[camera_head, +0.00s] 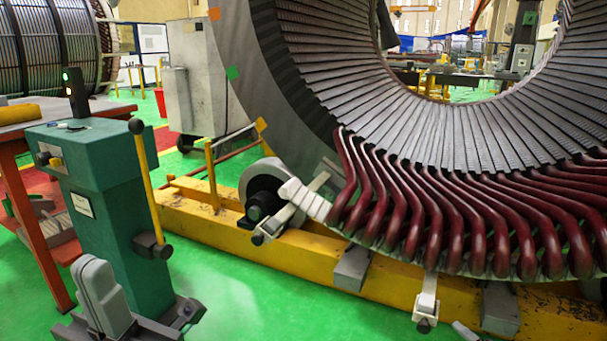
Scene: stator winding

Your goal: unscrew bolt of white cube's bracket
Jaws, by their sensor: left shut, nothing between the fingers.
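White blocks (305,198) sit at the left end of the red coil row. A light bracket arm (278,220) runs from them down to a dark bolt head (258,239). A second white bracket (428,292) hangs under the coils with a dark bolt head (424,326) at its lower end. I cannot tell which bracket the task names. My left gripper (190,312) is low at the left, in front of the green machine. It is shut, empty and well apart from both brackets.
The large stator ring (300,90) with red coils (430,215) fills the right. It stands over a yellow beam (230,238) with grey blocks (352,268). A green machine (110,210) with a yellow lever stands at the left. Green floor (270,308) lies open between.

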